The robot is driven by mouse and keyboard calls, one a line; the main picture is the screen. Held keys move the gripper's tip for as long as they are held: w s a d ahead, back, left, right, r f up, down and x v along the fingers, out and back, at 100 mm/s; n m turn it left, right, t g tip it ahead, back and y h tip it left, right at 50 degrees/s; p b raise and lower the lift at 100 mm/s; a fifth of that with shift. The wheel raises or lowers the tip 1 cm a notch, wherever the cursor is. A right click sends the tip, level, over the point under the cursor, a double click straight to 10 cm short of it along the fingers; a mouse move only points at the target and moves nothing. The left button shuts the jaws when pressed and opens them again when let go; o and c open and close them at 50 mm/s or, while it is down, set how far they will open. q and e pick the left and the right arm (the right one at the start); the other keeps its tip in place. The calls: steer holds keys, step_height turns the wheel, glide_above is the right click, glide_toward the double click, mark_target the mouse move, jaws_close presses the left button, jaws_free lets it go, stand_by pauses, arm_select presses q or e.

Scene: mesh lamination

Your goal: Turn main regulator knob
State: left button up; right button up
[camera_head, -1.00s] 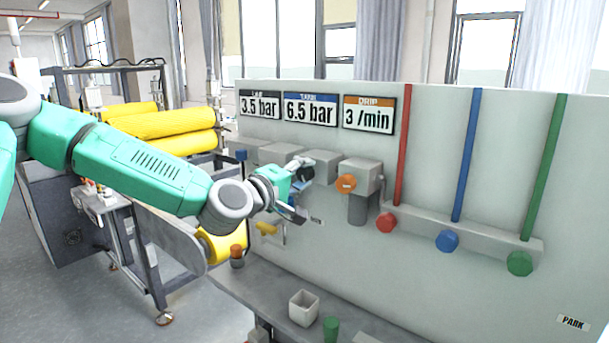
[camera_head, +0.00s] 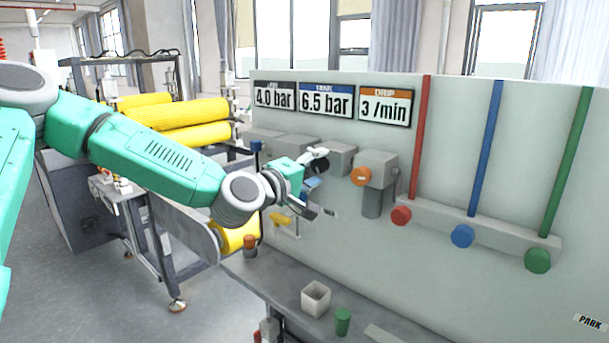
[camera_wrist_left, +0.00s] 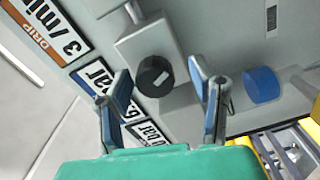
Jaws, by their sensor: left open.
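A round black knob (camera_wrist_left: 155,77) with a pale mark sits on a grey block in the left wrist view. The fingers of my left gripper (camera_wrist_left: 162,95) are spread, one to each side of the knob in that view; I cannot tell whether they touch it. In the head view my left gripper (camera_head: 318,183) is at the grey panel (camera_head: 455,155), below the displays, and hides most of the knob's area. The left display (camera_head: 275,96) reads 4.0 bar, the middle one (camera_head: 326,100) 6.5 bar. My right gripper is not in view.
A blue knob (camera_wrist_left: 262,85) is beside the black one. An orange knob (camera_head: 361,176) is right of my gripper, then red (camera_head: 401,215), blue (camera_head: 462,236) and green (camera_head: 537,260) knobs. A yellow-handled valve (camera_head: 283,219) is below.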

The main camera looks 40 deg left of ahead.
arm_select(q)
steer(key=s, duration=1.1)
steer(key=shift+s+a, duration=0.2)
steer(key=shift+a, duration=0.2)
steer(key=shift+a+f, duration=0.1)
steer(key=shift+f, duration=0.05)
steer(key=w+m, duration=0.2)
steer(key=w, duration=0.2)
steer(key=w+m+p, duration=0.1)
steer(key=w+m, duration=0.1)
steer(key=w, duration=0.2)
steer(key=w+r+m+p, duration=0.1)
steer(key=w+m, duration=0.1)
steer(key=w, duration=0.2)
steer(key=shift+d+m, duration=0.3)
steer(key=shift+d, duration=0.05)
